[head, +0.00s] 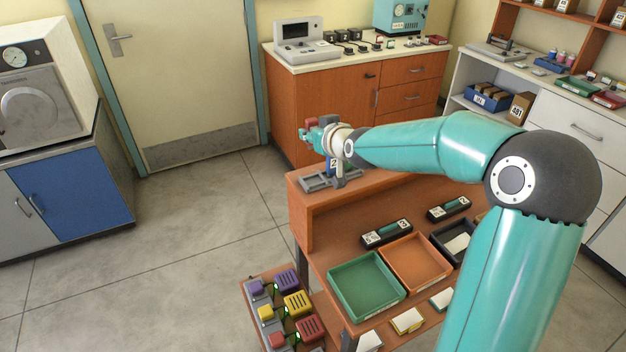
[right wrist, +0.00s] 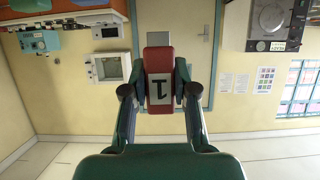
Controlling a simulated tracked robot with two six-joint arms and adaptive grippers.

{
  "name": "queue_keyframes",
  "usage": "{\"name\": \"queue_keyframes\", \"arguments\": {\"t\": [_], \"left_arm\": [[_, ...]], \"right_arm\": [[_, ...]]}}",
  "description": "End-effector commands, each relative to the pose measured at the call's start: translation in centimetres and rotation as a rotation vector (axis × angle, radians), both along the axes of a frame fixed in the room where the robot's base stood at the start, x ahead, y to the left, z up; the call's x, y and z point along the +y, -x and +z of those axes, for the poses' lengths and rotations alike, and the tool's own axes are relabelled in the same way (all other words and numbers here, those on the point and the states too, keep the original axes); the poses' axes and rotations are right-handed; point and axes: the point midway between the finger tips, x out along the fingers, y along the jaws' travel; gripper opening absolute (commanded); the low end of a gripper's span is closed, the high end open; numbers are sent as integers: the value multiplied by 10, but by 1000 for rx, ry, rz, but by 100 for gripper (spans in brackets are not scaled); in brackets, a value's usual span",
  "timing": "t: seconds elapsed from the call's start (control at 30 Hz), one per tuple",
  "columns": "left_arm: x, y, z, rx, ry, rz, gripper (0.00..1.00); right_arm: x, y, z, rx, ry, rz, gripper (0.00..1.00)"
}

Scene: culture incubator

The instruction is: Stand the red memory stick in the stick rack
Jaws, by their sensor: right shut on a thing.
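The red memory stick (right wrist: 158,60) is held between the two fingers of my right gripper (right wrist: 158,90) in the right wrist view. It carries a white label with a "1", which appears upside down there. In the head view my right gripper (head: 322,134) is above the stick rack, and only a small red part of the stick (head: 311,122) shows. The grey stick rack (head: 318,183) sits on the raised wooden shelf. A blue piece with a "2" label (head: 333,164) stands at the rack, partly hidden by the gripper. My left gripper is out of view.
A green tray (head: 366,318), an orange tray (head: 446,270) and a black tray (head: 440,238) lie on the lower bench top. Dark holders labelled "3" (head: 387,234) and "2" (head: 449,208) are behind them. My right arm covers the bench's right part.

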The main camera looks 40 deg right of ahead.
Motion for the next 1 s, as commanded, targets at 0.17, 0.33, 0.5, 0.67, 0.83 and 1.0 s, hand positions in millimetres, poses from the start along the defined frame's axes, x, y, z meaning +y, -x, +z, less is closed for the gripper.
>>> {"name": "queue_keyframes", "arguments": {"t": [0.17,0.33,0.5,0.67,0.83,1.0], "left_arm": [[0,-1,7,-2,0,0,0],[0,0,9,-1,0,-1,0],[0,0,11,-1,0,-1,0],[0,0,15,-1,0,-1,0],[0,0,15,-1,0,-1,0],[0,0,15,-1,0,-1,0]], "right_arm": [[0,1,-41,7,-4,-1,7],[0,0,-57,1,-2,-1,7],[0,1,-72,4,-4,-1,7],[0,1,-95,4,-3,-1,7],[0,1,-103,3,-3,-1,3],[0,2,-105,8,-6,0,34]]}}
